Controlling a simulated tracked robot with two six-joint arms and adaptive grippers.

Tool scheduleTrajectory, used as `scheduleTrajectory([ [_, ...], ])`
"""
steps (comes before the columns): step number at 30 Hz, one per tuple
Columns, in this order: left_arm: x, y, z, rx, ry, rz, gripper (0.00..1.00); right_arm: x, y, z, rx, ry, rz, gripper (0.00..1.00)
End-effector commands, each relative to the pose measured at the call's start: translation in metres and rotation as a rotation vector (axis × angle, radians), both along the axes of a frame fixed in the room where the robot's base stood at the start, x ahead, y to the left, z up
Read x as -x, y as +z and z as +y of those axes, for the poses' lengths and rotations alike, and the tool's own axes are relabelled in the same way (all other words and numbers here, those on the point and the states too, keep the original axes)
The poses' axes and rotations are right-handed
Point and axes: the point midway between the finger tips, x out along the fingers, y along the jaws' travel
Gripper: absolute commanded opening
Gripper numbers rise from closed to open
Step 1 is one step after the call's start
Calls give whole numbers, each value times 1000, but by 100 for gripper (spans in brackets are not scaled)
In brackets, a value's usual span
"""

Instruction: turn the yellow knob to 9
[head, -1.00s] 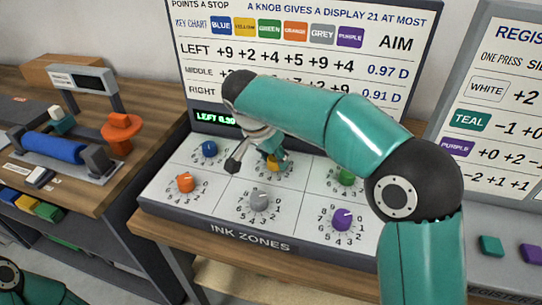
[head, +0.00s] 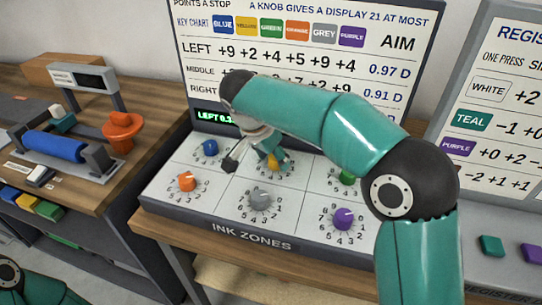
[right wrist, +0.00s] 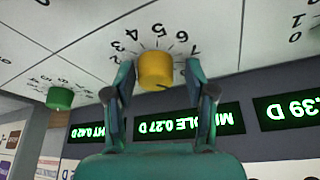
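The yellow knob (head: 273,160) is in the back row middle panel of the ink zones console, partly hidden by my right gripper (head: 256,161) in the head view. In the right wrist view the yellow knob (right wrist: 155,70) stands between the two fingers of my right gripper (right wrist: 160,68), with a small gap on each side. The gripper is open around it. A dark mark on the knob points down and right in that view, past the 7; the number there is hidden. My left gripper is out of view; only part of my left arm shows at the lower left.
Neighbouring knobs are blue (head: 210,147), orange (head: 187,182), grey (head: 261,200), purple (head: 343,218) and green (head: 347,177). Behind stands the key chart board (head: 300,50). In the wrist view the middle display (right wrist: 188,122) reads 0.27 D.

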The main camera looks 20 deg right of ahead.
Motion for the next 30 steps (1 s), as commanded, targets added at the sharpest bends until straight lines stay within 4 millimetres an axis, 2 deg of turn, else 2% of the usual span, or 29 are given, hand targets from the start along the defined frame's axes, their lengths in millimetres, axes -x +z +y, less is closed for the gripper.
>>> scheduleTrajectory([
  [10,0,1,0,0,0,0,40,0,2,-3,4,-4,1,63],
  [14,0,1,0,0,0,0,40,1,10,0,3,-5,-3,63],
  [17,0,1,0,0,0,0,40,4,23,5,3,-4,-4,63],
  [27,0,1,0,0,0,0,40,17,85,27,0,-3,-3,63],
  [30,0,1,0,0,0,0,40,19,97,32,2,-3,-3,63],
])
